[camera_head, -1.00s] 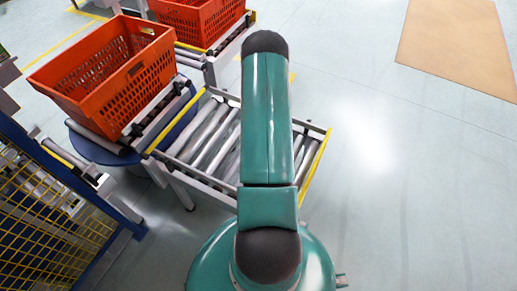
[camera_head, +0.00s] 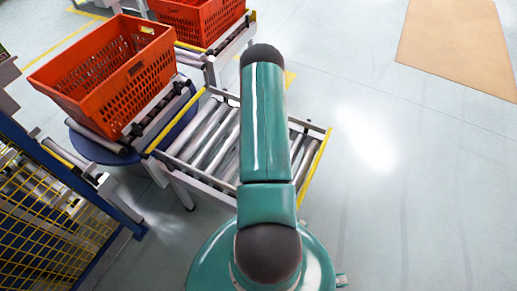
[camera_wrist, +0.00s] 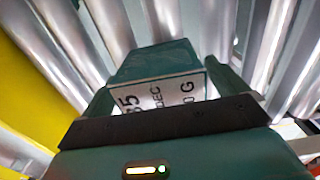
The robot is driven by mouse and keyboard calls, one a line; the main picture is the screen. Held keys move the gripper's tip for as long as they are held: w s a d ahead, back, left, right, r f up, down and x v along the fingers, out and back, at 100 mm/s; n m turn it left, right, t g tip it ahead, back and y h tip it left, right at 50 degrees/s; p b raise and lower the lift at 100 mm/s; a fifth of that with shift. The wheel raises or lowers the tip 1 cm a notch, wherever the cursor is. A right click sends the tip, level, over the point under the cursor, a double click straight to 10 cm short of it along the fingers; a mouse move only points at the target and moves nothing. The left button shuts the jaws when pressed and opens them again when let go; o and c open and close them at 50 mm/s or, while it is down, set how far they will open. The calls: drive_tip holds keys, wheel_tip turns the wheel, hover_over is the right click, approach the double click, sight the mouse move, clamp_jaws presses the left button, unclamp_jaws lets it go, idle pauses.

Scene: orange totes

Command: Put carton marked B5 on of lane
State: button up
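In the wrist view, a dark green carton (camera_wrist: 157,62) with a white label reading B5 sits between the two fingers of my gripper (camera_wrist: 165,88). The fingers lie close against its sides, so my gripper looks shut on it. Metal rollers of a lane show behind the carton; I cannot tell whether it touches them. In the head view, the roller lane (camera_head: 212,140) with yellow edge strips is partly hidden behind my arm. The gripper and carton are hidden there.
An orange tote (camera_head: 106,78) stands on a roller stand left of the lane. A second orange tote (camera_head: 200,20) stands behind it. A yellow mesh fence (camera_head: 45,225) is at the lower left. Open floor lies to the right, with a tan floor panel (camera_head: 457,45).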

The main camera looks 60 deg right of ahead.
wheel_tip(320, 180, up, 13)
drive_tip(key=shift+f, duration=0.15)
idle(0.6)
